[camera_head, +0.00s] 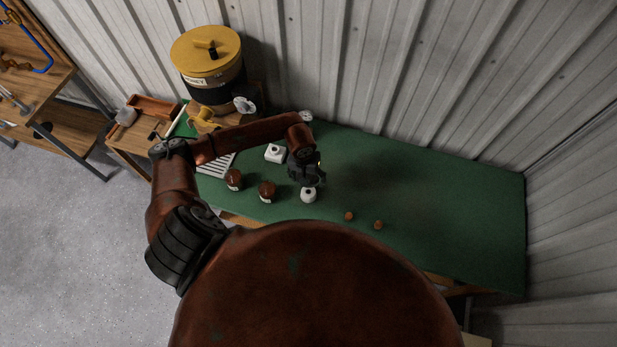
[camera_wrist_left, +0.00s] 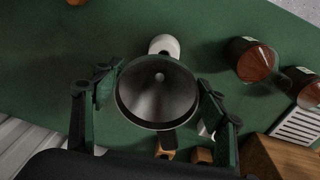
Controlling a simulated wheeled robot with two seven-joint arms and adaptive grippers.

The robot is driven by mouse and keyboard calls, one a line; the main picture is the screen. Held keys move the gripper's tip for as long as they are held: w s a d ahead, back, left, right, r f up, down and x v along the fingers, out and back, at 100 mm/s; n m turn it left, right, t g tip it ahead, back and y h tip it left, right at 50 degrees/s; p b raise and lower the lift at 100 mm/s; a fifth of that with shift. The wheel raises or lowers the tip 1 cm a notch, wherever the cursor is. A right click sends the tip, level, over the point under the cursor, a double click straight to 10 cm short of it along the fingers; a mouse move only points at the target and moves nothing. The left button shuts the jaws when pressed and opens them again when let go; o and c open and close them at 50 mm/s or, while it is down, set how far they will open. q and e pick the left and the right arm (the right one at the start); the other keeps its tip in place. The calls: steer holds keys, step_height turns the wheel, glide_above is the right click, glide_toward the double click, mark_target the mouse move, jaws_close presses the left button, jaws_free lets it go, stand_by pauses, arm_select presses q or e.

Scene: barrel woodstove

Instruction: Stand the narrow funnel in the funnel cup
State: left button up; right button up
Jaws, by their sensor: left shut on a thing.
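My left gripper (camera_head: 308,180) is low over the green bench top. In the left wrist view, its fingers (camera_wrist_left: 160,98) are shut on a dark grey metal funnel (camera_wrist_left: 158,92), whose round wide mouth faces the camera. The funnel's spout is hidden below the mouth. A small white cup-like holder (camera_head: 308,195) stands just on the near side of the gripper; it also shows beyond the funnel rim in the wrist view (camera_wrist_left: 165,45). A second white holder (camera_head: 275,153) with a dark opening stands farther back, to the left. I cannot tell which is the funnel cup. My right gripper is not in view.
Two brown jars (camera_head: 234,180) (camera_head: 267,190) stand left of the gripper, near a white slotted rack (camera_head: 216,166). Two corks (camera_head: 349,215) (camera_head: 378,224) lie to the right. A yellow-lidded honey drum (camera_head: 208,52) stands at the back left. The bench's right side is clear.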

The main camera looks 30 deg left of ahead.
arm_select(q)
steer(key=shift+f+b, duration=0.5)
steer(key=shift+f, duration=1.45)
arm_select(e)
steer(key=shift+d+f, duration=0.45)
arm_select(q)
steer(key=shift+f, duration=0.1)
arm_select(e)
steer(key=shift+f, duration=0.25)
arm_select(q)
steer(key=shift+s+f+b, duration=0.15)
steer(key=shift+s+b, duration=0.05)
steer(key=shift+b, duration=0.35)
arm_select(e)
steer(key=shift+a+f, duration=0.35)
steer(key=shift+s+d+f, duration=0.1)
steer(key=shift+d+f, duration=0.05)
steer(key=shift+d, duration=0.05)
arm_select(q)
steer(key=shift+b, duration=0.45)
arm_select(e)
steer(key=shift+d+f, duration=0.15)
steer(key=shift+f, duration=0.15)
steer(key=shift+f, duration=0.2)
arm_select(q)
steer(key=shift+b, duration=0.45)
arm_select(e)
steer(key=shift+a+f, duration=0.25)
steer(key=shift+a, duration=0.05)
